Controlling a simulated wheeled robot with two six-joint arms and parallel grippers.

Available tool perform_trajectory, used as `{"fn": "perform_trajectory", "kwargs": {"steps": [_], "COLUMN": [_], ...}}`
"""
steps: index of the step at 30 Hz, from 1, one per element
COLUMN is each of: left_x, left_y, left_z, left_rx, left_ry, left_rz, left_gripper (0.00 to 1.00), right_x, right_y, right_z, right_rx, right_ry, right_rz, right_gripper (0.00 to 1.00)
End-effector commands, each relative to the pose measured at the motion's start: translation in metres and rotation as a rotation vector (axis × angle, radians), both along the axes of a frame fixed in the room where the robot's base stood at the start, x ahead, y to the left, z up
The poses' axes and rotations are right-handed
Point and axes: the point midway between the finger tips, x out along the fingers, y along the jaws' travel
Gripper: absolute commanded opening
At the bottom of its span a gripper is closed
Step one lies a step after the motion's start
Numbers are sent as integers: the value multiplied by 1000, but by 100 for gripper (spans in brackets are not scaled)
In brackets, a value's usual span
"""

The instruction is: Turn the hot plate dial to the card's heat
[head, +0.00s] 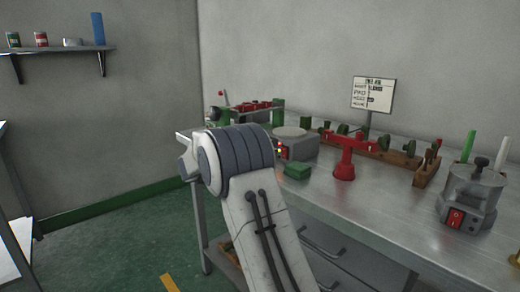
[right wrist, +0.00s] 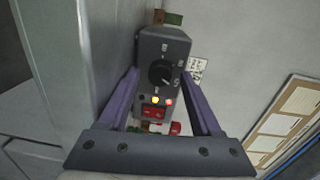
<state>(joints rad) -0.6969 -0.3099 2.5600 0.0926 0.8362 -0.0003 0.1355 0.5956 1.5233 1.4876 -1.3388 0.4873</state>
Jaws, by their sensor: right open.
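The grey hot plate (head: 296,132) stands on the steel bench, partly hidden behind my arm in the head view. Its front panel (right wrist: 163,48) fills the middle of the right wrist view. A round black dial (right wrist: 160,73) sits on it with small white marks around it; its setting is too small to read surely. A yellow and a red light are lit beside a red switch (right wrist: 153,113). My right gripper (right wrist: 160,76) is open, its purple fingers apart on either side of the panel. The card (head: 372,94) stands behind the bench items; its writing is unreadable. My left gripper is out of view.
A green block (head: 297,172) lies in front of the hot plate. A red stand (head: 345,158) and a wooden rack (head: 398,157) are to its right. A grey pot with a red switch (head: 472,195) stands at the right. The bench front between them is clear.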

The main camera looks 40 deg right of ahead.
Motion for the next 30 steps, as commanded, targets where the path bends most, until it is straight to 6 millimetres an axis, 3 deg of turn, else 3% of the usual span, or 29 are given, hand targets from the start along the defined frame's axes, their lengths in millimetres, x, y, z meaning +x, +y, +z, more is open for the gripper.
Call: {"fn": "perform_trajectory", "kwargs": {"steps": [9,15,30], "left_x": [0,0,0], "left_y": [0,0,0], "left_z": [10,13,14], "left_rx": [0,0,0], "left_ry": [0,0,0], "left_rz": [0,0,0], "left_gripper": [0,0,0], "right_x": [-5,-9,-10], "right_y": [62,90,97], "right_z": [4,5,5], "right_rx": [0,0,0], "right_ry": [1,0,-1], "right_rz": [6,3,0], "right_gripper": [69,69,69]}}
